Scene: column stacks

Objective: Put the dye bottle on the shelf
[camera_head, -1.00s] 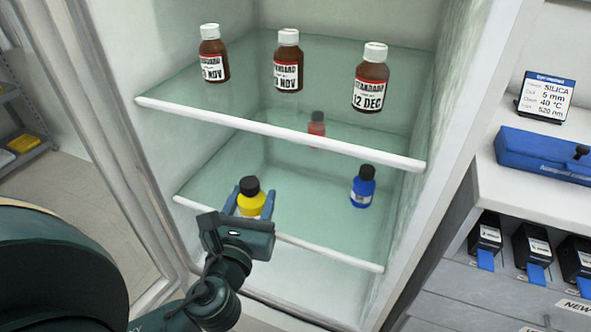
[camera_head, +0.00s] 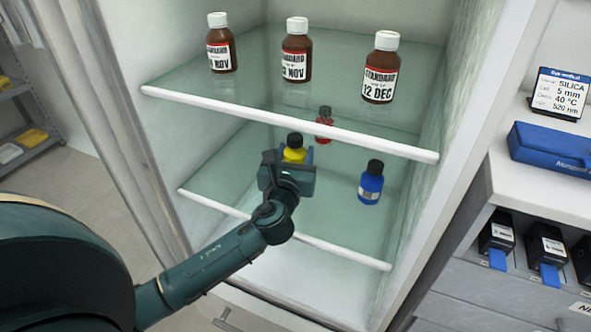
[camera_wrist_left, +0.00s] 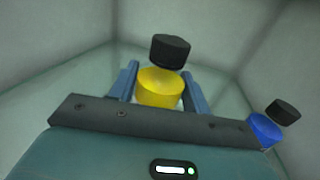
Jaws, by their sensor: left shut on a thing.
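A yellow dye bottle (camera_head: 293,154) with a black cap is over the lower glass shelf (camera_head: 225,185) inside the cabinet. My left gripper (camera_head: 295,155) is shut on it, with a blue finger on each side of the bottle in the left wrist view (camera_wrist_left: 160,88). The bottle is upright or nearly so; its base is hidden, so I cannot tell whether it touches the shelf. A blue bottle (camera_head: 371,185) stands to its right and also shows in the left wrist view (camera_wrist_left: 265,130). A red bottle (camera_head: 324,125) stands behind it. My right gripper is not in view.
The upper shelf (camera_head: 290,122), with a white front edge, hangs over the lower one and bears several brown standard bottles (camera_head: 297,52). The cabinet's side walls bound both shelves. A bench with a blue case (camera_head: 550,150) stands at the right.

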